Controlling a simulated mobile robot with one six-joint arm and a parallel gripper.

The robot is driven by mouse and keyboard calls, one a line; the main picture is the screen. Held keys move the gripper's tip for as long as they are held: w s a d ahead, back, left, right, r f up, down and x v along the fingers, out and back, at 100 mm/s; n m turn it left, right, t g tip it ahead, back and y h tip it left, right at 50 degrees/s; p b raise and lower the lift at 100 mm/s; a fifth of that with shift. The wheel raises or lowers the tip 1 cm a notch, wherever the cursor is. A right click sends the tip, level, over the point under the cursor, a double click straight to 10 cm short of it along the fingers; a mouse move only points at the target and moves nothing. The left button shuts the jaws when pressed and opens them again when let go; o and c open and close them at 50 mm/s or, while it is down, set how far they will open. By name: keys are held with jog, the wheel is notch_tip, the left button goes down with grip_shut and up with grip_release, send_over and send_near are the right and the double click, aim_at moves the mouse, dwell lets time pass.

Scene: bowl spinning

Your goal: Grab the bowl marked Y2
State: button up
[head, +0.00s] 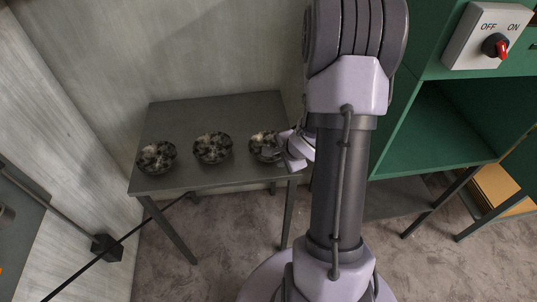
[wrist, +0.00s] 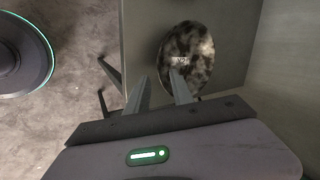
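Three speckled black-and-white bowls stand in a row on a grey table: a left bowl (head: 157,157), a middle bowl (head: 213,147) and a right bowl (head: 262,143). My gripper (head: 281,148) is at the right bowl, over the table's right edge, and hides part of it. In the wrist view one bowl (wrist: 192,48) shows with a small pale marking inside, too small to read surely. My gripper (wrist: 159,76) is open there. One finger overlaps the bowl and the other is left of its rim. I cannot tell whether they touch it.
The grey table (head: 190,115) stands near the walls, with bare top behind the bowls. A green cabinet (head: 430,130) with open shelves and an OFF/ON switch box (head: 470,50) is at the right. A dark stand (head: 107,247) with rods is at the lower left.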

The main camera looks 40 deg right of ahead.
jog(key=b+x, duration=0.1)
jog(key=x, duration=0.2)
jog(key=shift+w+f, duration=0.15)
jog(key=shift+c, duration=0.2)
grip_shut()
dwell(0.9)
